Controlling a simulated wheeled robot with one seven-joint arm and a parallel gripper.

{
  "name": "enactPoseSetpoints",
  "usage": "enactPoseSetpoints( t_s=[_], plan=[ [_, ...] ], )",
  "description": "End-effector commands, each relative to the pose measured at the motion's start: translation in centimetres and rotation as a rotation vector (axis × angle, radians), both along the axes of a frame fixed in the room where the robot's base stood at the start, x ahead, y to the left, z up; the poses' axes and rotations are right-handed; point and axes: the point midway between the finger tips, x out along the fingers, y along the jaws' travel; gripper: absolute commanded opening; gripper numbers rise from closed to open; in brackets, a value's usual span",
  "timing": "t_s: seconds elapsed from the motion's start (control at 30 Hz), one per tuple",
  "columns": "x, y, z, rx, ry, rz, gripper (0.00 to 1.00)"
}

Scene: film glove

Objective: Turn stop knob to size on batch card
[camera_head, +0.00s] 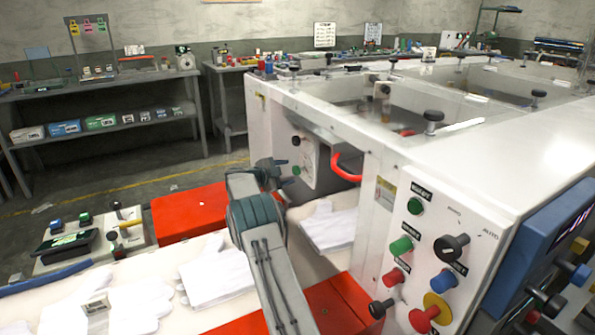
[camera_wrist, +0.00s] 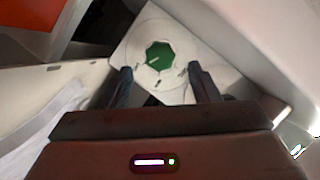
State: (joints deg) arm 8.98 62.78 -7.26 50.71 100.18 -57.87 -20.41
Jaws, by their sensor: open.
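A green faceted knob (camera_wrist: 158,57) with a short white pointer line sits on a round white dial on a pale plate (camera_wrist: 137,38) in the wrist view. Small marks surround it, too small to read. My gripper (camera_wrist: 162,84) is open, its two dark fingers either side of the knob's lower part in the picture, with visible gaps and no clear contact. In the head view, my gripper (camera_head: 278,172) is at the machine's recess, partly hidden by my arm. A small green knob (camera_head: 296,170) shows beside it. I cannot tell which posted card is the batch card.
The white machine (camera_head: 540,150) has a front panel with several knobs and buttons, including a red knob on yellow (camera_head: 430,315). A red curved handle (camera_head: 345,168) juts out near my gripper. White gloves (camera_head: 215,275) lie on the conveyor.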

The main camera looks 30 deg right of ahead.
Motion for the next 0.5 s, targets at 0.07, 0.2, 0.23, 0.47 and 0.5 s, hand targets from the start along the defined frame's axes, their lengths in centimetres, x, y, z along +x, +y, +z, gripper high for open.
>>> enactPoseSetpoints(
  t_s=[0.07,0.2,0.23,0.47,0.5],
  plan=[
    [0.3,-1.4,-0.4,-0.001,-0.002,-0.001,0.55],
    [0.8,-3.4,-0.9,-0.001,-0.001,-0.002,0.55],
    [0.9,-3.7,-1.0,-0.002,-0.001,-0.001,0.55],
    [1.4,-5.3,-1.4,-0.001,-0.002,0.001,0.55],
    [1.4,-5.5,-1.4,-0.001,-0.002,0.001,0.55]
  ],
)
